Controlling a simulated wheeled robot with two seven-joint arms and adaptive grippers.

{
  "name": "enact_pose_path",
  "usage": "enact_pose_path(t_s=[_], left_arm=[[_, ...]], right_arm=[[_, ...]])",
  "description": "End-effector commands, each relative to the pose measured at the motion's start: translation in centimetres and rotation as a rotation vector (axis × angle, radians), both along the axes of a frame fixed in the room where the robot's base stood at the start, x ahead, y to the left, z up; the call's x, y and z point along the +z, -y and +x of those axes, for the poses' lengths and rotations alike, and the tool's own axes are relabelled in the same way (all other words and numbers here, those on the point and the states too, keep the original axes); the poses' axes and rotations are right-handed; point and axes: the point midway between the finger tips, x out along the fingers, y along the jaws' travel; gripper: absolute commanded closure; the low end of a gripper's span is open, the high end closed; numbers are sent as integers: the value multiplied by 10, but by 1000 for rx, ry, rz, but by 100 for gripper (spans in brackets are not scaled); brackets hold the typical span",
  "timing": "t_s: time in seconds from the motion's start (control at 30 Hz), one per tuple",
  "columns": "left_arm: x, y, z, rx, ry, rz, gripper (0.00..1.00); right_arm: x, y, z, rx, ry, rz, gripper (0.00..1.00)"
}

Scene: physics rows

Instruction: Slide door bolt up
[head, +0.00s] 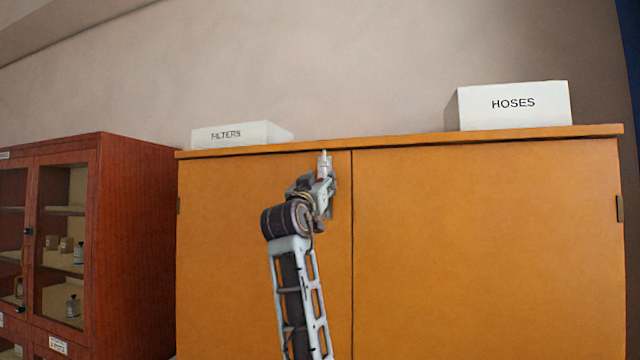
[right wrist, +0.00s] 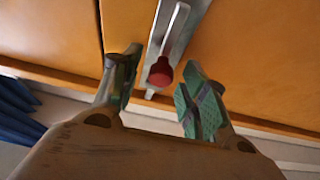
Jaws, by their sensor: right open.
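The door bolt (right wrist: 178,38) is a grey metal plate with a thin rod and a red knob (right wrist: 160,72), on the orange cabinet door beside the door gap. In the head view my right gripper (head: 322,190) is in front of the left door, just below the top edge. My left gripper is not in view.
The orange cabinet (head: 480,250) has two closed doors. A FILTERS box (head: 230,135) and a HOSES box (head: 515,105) stand on top. A red glass-fronted cabinet (head: 135,240) stands at left. The space before the right door is clear.

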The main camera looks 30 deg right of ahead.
Motion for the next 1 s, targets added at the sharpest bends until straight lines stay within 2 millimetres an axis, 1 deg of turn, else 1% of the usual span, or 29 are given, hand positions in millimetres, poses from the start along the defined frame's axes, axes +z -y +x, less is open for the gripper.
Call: enact_pose_path(t_s=[0.17, 0.37, 1.0], left_arm=[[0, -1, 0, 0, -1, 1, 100], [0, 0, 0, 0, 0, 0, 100], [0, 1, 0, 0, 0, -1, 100]], right_arm=[[-2, -3, -2, 0, -1, 1, 56], [-8, -13, -10, 2, -1, 1, 56], [-41, -74, -62, 2, -1, -1, 56]])
